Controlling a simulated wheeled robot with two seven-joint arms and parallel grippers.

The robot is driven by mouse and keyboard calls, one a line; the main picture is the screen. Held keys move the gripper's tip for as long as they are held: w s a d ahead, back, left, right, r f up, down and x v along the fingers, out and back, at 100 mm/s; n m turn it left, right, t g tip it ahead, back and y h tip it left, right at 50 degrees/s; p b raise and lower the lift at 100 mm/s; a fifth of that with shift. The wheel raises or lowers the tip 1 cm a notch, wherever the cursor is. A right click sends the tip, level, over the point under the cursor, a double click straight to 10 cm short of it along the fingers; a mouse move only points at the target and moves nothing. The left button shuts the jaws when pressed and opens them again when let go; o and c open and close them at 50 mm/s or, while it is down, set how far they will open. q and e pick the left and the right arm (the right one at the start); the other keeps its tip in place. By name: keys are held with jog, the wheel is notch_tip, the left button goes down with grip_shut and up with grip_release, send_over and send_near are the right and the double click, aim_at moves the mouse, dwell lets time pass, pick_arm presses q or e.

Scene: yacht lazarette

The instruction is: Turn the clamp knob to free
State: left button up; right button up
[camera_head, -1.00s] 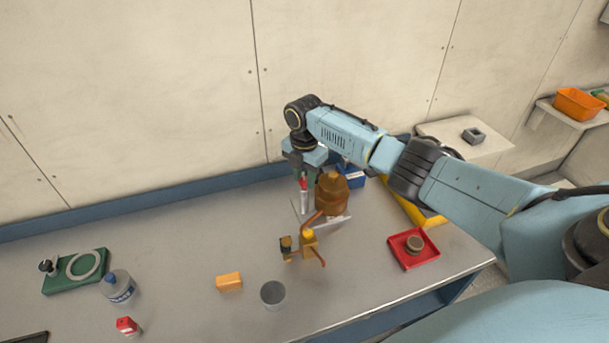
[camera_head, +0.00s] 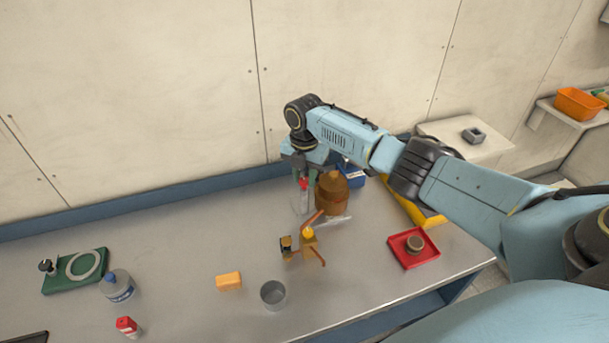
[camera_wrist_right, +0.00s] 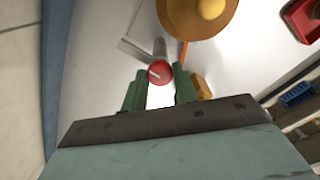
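The red clamp knob (camera_head: 303,184) sits on top of a pale upright post beside a brown rounded body on the bench. In the right wrist view the knob (camera_wrist_right: 160,73) is round, with a pale line across its top. My right gripper (camera_head: 303,181) reaches down over it from above, its green fingers open. In the right wrist view the fingers (camera_wrist_right: 159,84) stand on either side of the knob, with small gaps visible. The lower post is partly hidden by the fingers. My left gripper is out of view.
The brown body (camera_head: 331,190) stands close right of the knob. A brass fitting with an orange lever (camera_head: 308,240) is in front. A grey cup (camera_head: 273,294), yellow block (camera_head: 229,281) and red tray (camera_head: 402,260) lie nearer.

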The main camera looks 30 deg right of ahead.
aim_at(304, 180)
jog(key=o, duration=0.4)
jog(key=shift+a, duration=0.1)
jog(key=shift+o, duration=0.2)
notch_tip(304, 180, up, 14)
jog(key=shift+f+b, duration=0.25)
jog(key=shift+b, duration=0.1)
